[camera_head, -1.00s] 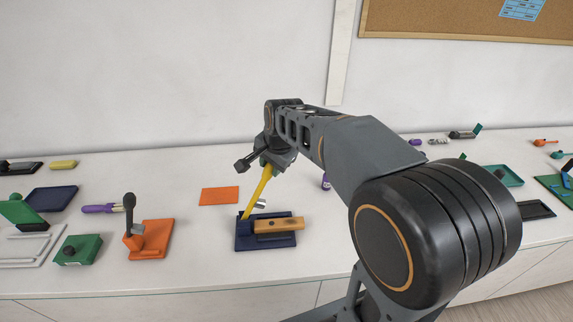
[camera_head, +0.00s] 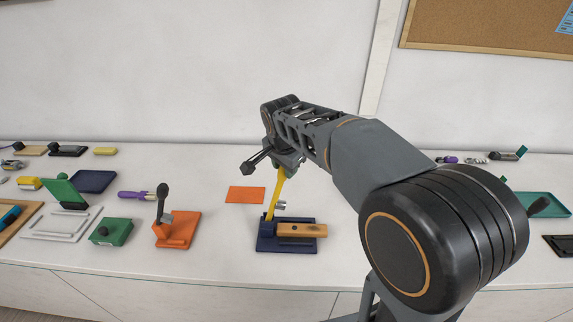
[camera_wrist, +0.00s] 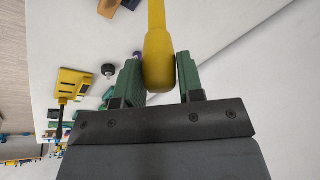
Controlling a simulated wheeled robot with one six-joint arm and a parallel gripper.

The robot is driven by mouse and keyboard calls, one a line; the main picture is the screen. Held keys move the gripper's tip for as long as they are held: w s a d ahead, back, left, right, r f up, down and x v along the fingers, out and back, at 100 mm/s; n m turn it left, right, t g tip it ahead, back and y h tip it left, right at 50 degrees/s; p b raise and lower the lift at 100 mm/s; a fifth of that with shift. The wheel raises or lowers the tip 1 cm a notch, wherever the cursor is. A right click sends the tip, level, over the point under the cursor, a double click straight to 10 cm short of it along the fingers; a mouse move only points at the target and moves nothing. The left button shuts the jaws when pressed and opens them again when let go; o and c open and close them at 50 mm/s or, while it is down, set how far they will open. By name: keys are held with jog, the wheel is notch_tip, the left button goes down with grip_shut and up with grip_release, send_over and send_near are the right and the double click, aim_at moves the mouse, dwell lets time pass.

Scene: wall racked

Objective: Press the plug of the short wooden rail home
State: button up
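The short wooden rail (camera_head: 308,231) lies on a dark blue base (camera_head: 268,244), its right end reaching past the base's edge. A yellow lever (camera_head: 274,197) rises from the left part of this base, leaning slightly right. A small silvery part (camera_head: 281,205) shows beside the lever above the rail. My gripper (camera_wrist: 161,72) has its green fingers on both sides of the lever's thick yellow handle (camera_wrist: 158,45) and appears shut on it. In the head view my gripper (camera_head: 286,162) is at the lever's top. I cannot make out the plug or how deep it sits.
An orange sheet (camera_head: 245,195) lies flat behind the base. To the left stand an orange base with a black-handled lever (camera_head: 178,232) and a green block (camera_head: 112,233). A teal tray (camera_head: 548,204) is at the right.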

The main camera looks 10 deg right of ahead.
jog(key=o, duration=0.4)
jog(key=shift+c, duration=0.2)
jog(key=b+v, duration=0.1)
jog(key=v, duration=1.3)
jog(key=shift+b, duration=0.4)
jog(key=shift+f, duration=0.1)
notch_tip(320, 180, down, 8)
jog(key=s+n+y, duration=0.1)
jog(key=s+n, duration=0.1)
jog(key=n, duration=0.6)
jog(key=s+d+f+n+t+b, duration=0.1)
jog(key=s+d+f+n+b, duration=0.1)
jog(key=s+d+f, duration=0.5)
jog(key=s+f, duration=0.4)
jog(key=s, duration=0.1)
jog(key=shift+d+f+n+t, duration=0.2)
jog(key=shift+f+n+t, duration=0.1)
jog(key=shift+f+t, duration=0.1)
